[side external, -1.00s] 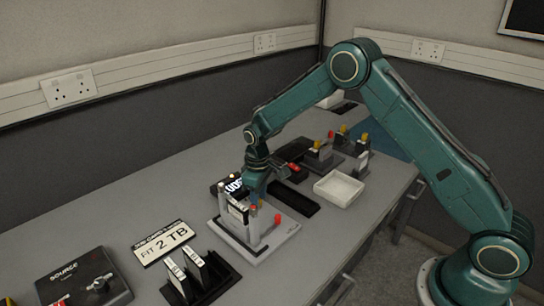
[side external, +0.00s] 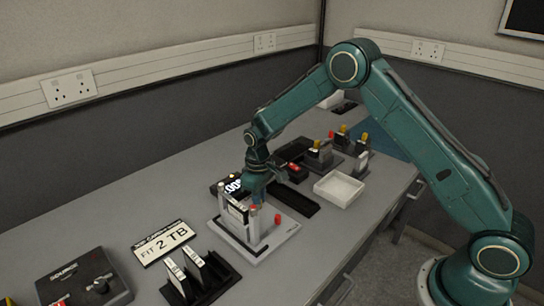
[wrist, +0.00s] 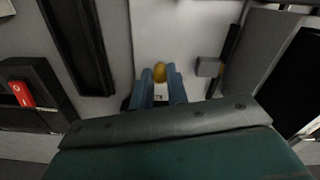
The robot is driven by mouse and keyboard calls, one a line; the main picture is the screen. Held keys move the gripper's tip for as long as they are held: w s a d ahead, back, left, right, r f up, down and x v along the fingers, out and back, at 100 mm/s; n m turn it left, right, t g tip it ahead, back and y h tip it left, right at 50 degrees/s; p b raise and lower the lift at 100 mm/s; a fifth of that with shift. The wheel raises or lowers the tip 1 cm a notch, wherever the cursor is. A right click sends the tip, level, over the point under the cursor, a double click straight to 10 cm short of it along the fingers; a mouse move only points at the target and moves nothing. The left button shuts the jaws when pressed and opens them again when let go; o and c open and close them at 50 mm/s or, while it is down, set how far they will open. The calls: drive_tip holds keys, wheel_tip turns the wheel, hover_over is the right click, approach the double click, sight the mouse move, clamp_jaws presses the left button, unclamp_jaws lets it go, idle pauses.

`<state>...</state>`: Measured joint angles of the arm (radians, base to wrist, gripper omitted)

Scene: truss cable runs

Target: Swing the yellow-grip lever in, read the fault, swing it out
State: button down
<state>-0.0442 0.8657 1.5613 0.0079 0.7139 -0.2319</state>
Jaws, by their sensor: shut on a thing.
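My gripper (wrist: 160,88) is shut on the yellow grip (wrist: 160,72) of a lever, which shows between the two blue fingers in the wrist view. In the side view my gripper (side external: 257,198) is low over a light grey fixture (side external: 284,238) with upright parts and red-tipped pieces. The arm hides the yellow grip there. A small black display (side external: 231,185) with bright white characters stands just behind the fixture; it is partly covered and I cannot read it surely.
A white tray (side external: 339,188) and dark units with yellow and red knobs (side external: 320,152) stand beyond. A sign reading "FIT 2 TB" (side external: 164,243), a black rack (side external: 203,279) and a "SOURCE" box (side external: 84,279) are nearer. The right front bench surface is clear.

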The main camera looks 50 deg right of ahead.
drive_tip(key=shift+s+a+m, duration=0.1)
drive_tip(key=shift+s+m, duration=0.05)
drive_tip(key=shift+m, duration=0.65)
drive_tip(key=c, duration=1.4)
unclamp_jaws()
drive_tip(key=shift+o, duration=0.2)
drive_tip(key=shift+r, duration=0.1)
wheel_tip(320, 180, up, 14)
